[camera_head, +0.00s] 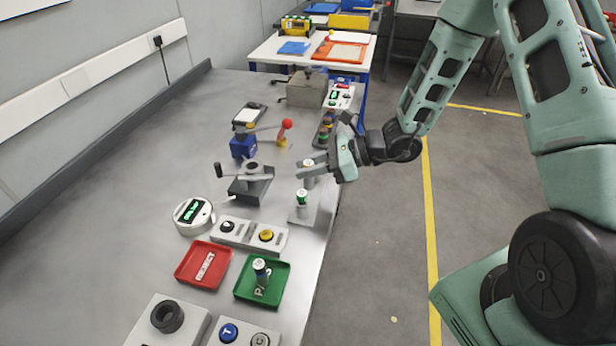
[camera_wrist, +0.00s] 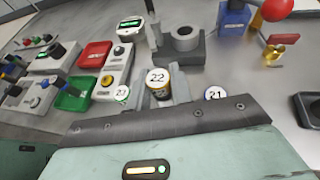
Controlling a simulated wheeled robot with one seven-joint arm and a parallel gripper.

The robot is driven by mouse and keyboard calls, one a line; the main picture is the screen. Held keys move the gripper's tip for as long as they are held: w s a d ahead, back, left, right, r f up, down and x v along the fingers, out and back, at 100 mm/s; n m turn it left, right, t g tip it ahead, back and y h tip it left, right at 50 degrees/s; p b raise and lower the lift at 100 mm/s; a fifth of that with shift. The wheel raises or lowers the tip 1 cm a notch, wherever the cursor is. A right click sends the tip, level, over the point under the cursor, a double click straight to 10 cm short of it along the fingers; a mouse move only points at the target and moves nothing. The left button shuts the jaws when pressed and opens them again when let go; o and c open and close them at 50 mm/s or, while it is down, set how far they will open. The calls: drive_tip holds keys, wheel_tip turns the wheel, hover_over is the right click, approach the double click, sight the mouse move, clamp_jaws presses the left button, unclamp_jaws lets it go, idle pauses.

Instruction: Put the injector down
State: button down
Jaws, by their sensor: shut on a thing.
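My gripper (camera_head: 312,166) is shut on an injector with a white cap marked 22 (camera_wrist: 158,78) and a yellow band. The jaws hide most of its body, and I cannot tell whether its lower end touches anything. In the head view it is over the right edge of the bench. A green-banded injector marked 23 (camera_wrist: 122,93) stands just beside it, on a grey stand (camera_head: 302,215) in the head view. A cap marked 21 (camera_wrist: 215,93) shows on the other side.
A red tray (camera_head: 188,276) lies left of the green one. A grey block with a round socket and crank (camera_head: 256,190) stands left of my gripper. A round gauge (camera_head: 193,216), a button box (camera_head: 240,232) and a red-knobbed lever (camera_head: 286,125) are near. The bench's left side is clear.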

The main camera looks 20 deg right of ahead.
sight(309, 179)
drive_tip(key=shift+f, duration=1.65)
drive_tip(key=shift+f, duration=0.1)
drive_tip(key=c, duration=1.2)
unclamp_jaws()
drive_tip(key=shift+c, duration=0.2)
